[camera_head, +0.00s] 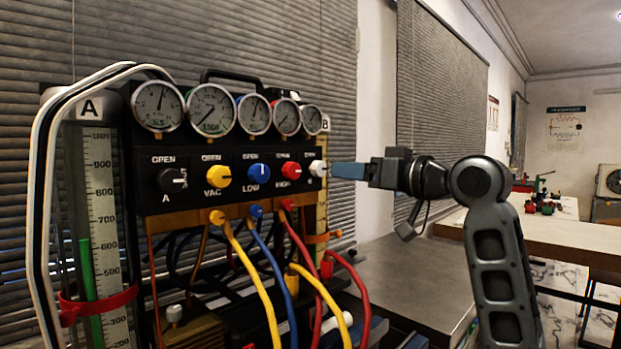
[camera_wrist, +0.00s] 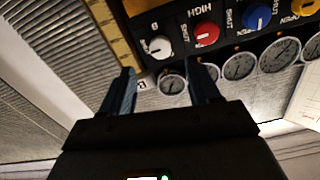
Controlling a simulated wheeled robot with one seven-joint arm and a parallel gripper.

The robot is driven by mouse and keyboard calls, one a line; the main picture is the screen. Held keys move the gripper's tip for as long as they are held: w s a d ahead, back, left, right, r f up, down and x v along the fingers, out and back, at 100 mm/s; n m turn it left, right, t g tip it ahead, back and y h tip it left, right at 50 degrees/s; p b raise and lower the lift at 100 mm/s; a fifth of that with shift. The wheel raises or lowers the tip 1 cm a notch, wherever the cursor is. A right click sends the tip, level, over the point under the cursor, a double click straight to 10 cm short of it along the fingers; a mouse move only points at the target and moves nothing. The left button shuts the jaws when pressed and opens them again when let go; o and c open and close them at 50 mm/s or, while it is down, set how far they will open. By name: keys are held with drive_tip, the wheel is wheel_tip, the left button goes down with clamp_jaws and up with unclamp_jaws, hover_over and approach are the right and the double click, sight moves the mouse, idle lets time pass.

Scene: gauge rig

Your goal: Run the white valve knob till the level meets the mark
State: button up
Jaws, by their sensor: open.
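The white valve knob (camera_head: 318,169) is at the right end of the black panel's knob row. It also shows in the wrist view (camera_wrist: 159,47), beside a letter B. My gripper (camera_head: 336,171) is open at the panel's right side, its fingers pointing at the knob. In the wrist view my fingertips (camera_wrist: 164,74) are spread, with the knob ahead between their lines; nothing is held. Tube A (camera_head: 103,190) at the left has a green column (camera_head: 88,265) topping out near 600. Tube B's scale (camera_wrist: 112,45) is at the panel's edge; its level cannot be made out.
Black, yellow (camera_head: 217,176), blue (camera_head: 257,172) and red (camera_head: 291,171) knobs share the row, close together. Several gauges (camera_head: 211,109) stand above. Coloured hoses (camera_head: 256,290) hang in front below. A red clamp (camera_head: 97,304) crosses tube A. The grey bench right of the rig is mostly clear.

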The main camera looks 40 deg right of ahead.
sight(322, 170)
drive_tip(key=w, duration=0.7)
drive_tip(key=shift+a+p, duration=0.1)
drive_tip(key=shift+p, duration=0.3)
